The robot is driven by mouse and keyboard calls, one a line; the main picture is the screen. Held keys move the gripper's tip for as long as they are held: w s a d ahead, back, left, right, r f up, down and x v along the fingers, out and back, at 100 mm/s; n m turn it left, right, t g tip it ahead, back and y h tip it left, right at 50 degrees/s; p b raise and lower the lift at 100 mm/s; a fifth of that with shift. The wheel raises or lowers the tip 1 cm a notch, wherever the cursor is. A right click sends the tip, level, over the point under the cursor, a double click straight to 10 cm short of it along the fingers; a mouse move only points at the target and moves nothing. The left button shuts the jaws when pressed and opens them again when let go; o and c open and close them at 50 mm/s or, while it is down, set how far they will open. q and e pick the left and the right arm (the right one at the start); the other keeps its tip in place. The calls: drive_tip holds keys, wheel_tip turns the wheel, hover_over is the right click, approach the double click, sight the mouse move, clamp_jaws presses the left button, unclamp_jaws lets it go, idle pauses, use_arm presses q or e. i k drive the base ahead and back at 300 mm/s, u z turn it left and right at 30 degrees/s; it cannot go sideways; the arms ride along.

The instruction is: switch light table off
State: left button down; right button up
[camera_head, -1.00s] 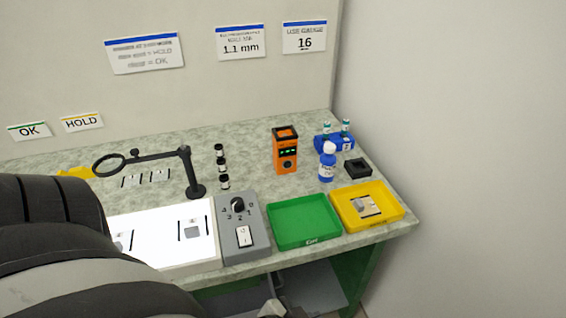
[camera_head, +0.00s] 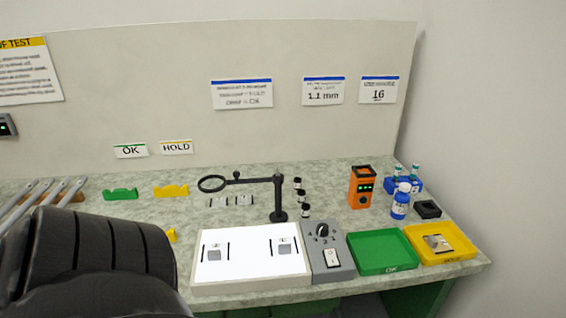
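The light table (camera_head: 250,269) stands at the front of the bench, its white panel bright, with two small grey pieces on it, a left one (camera_head: 214,252) and a right one (camera_head: 285,248). Its grey control box (camera_head: 342,268) is joined to its right side. The box carries a black rotary knob (camera_head: 322,230) with marks around it and a white rocker switch (camera_head: 332,258) below the knob. A large dark part of my own arm fills the lower left. Neither of my grippers shows in this view.
A green tray (camera_head: 381,268) and a yellow tray (camera_head: 465,247) with a metal piece stand right of the box. Behind are a magnifier stand (camera_head: 279,203), small black vials (camera_head: 302,197), an orange device (camera_head: 361,187) and a blue bottle (camera_head: 400,203). Rods (camera_head: 42,203) lie at the far left.

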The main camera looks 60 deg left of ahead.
sight(331, 256)
drive_tip(key=k, duration=1.15)
drive_tip(key=u, duration=0.85)
drive_tip(key=i, duration=1)
